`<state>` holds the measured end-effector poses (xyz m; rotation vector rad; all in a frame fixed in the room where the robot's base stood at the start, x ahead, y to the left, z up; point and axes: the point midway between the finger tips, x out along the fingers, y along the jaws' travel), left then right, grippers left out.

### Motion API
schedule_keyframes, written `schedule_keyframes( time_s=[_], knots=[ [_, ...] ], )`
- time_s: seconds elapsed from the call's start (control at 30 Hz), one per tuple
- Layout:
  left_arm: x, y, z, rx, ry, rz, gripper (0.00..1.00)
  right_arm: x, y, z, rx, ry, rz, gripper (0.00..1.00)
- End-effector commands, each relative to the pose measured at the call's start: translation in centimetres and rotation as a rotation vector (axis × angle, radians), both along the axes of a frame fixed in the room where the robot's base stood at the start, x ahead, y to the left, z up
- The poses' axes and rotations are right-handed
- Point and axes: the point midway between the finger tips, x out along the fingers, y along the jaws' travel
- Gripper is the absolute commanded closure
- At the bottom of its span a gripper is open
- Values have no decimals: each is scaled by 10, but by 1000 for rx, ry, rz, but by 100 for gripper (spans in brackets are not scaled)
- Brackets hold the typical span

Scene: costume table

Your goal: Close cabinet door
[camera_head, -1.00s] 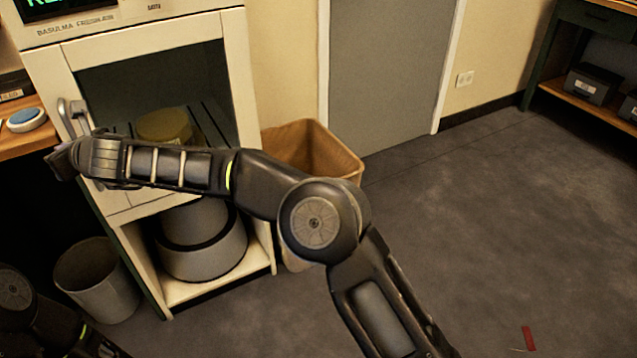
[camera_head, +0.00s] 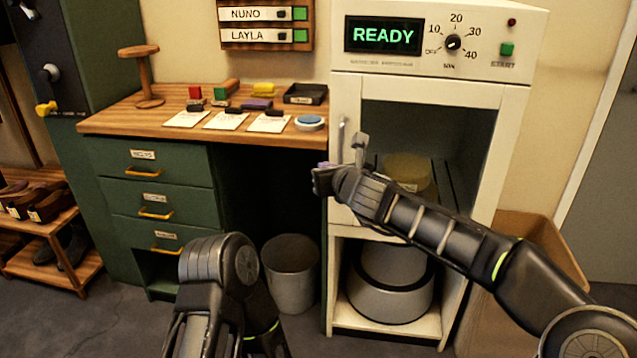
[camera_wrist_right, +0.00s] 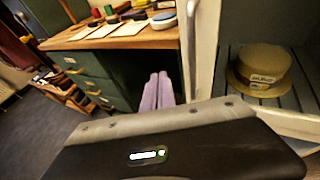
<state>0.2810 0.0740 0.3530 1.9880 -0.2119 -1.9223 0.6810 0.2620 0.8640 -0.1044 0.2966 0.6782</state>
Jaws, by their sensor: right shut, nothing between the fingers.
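The white cabinet (camera_head: 512,140) stands at the right in the head view, with a lit "READY" display on top. The door handle (camera_head: 343,138) is on the left side.
A wooden desk (camera_head: 110,122) with green drawers stands left of the cabinet, holding cards and small blocks. A grey bin (camera_head: 291,270) is below, between drawers and cabinet. A brown bin (camera_head: 520,240) stands right of the cabinet. A shoe rack (camera_head: 45,235) is far left.

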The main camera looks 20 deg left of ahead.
Motion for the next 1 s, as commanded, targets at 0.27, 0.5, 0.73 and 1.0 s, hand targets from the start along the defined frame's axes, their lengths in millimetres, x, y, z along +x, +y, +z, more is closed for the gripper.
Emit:
schedule_keyframes(
  time_s=[0.27,0.5,0.73,1.0],
  knots=[
    [3,3,-14,5,-4,7,100,-50,-9,17,2,-4,3,100],
    [3,4,-15,6,-5,9,100,-66,-12,22,1,-2,1,100],
    [3,3,-15,5,-5,8,100,-66,-12,22,1,-1,1,100],
    [3,3,-15,5,-5,8,100,-66,-12,22,-7,-8,4,100]
  ],
)
